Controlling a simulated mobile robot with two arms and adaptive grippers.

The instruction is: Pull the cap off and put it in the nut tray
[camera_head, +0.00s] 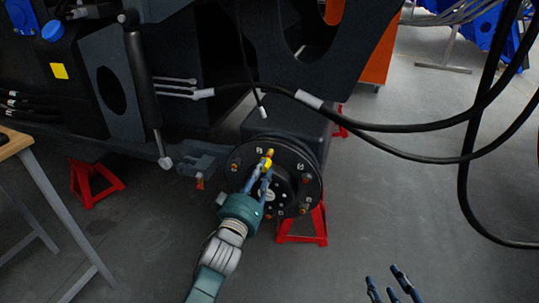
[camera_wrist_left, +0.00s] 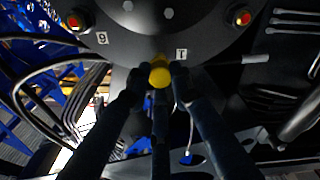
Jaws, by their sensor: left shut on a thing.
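A yellow cap (camera_head: 268,157) is between the fingertips of my left gripper (camera_head: 266,168), in front of the upper part of the round dark wheel hub (camera_head: 312,165). The left wrist view shows the cap (camera_wrist_left: 160,75) pinched between the fingers of the same gripper (camera_wrist_left: 155,82), close to the hub's rim. Whether the cap still touches a stud is hidden. Several other red-orange stud ends (camera_head: 307,180) sit around the hub, two of them at the top corners of the wrist view (camera_wrist_left: 243,17). My right gripper (camera_head: 384,277) is empty and open at the bottom edge. No nut tray is visible.
A red stand (camera_head: 310,230) is under the hub, and another (camera_head: 95,182) is at the left. Black hoses (camera_head: 400,127) cross the right side. A wooden table's corner (camera_head: 12,141) shows at the left. Grey floor is free at lower right.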

